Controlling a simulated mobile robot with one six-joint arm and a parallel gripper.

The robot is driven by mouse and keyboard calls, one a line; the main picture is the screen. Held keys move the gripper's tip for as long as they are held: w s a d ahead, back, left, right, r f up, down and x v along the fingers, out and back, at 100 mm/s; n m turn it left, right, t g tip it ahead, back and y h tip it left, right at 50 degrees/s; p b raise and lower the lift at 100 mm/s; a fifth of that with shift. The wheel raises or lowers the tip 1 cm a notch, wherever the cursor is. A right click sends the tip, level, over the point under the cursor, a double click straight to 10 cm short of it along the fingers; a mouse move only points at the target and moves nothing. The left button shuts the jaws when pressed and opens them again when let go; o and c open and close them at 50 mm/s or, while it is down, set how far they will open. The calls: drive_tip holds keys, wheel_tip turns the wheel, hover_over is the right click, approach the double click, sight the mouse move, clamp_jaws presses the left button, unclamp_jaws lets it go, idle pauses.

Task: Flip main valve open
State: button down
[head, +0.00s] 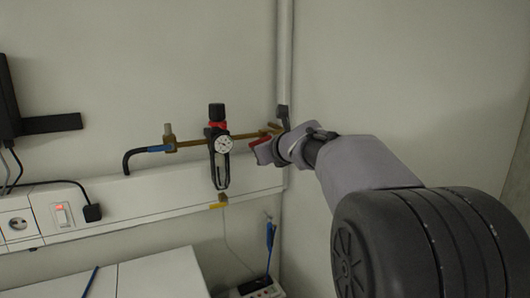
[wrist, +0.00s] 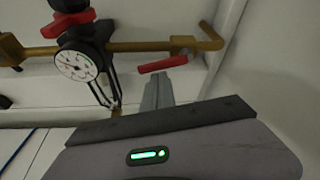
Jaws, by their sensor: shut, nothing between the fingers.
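The main valve's red lever (wrist: 162,64) lies just under the brass pipe (wrist: 135,47) in the wrist view, nearly in line with it and slightly tilted. In the head view the red lever (head: 261,141) is partly hidden near the right end of the pipe. My gripper (wrist: 158,78) is shut and empty, its fingertips right by the lever's underside in the picture; whether they touch it I cannot tell. In the head view my gripper (head: 264,152) reaches in from the right, close to the lever.
A pressure gauge (head: 224,145) with a black and red regulator (head: 217,118) sits on the pipe to the left. A vertical pipe (head: 285,60) runs along the wall corner. A white trunking (head: 150,198) with a lit switch (head: 62,215) runs below.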

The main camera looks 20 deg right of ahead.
drive_tip(key=shift+d, duration=0.25)
wheel_tip(320, 180, down, 4)
drive_tip(key=d+b, duration=0.1)
drive_tip(key=b, duration=0.4)
drive_tip(key=v, duration=0.9)
drive_tip(key=shift+s+r, duration=0.25)
drive_tip(key=shift+s, duration=0.1)
drive_tip(key=shift+s, duration=0.15)
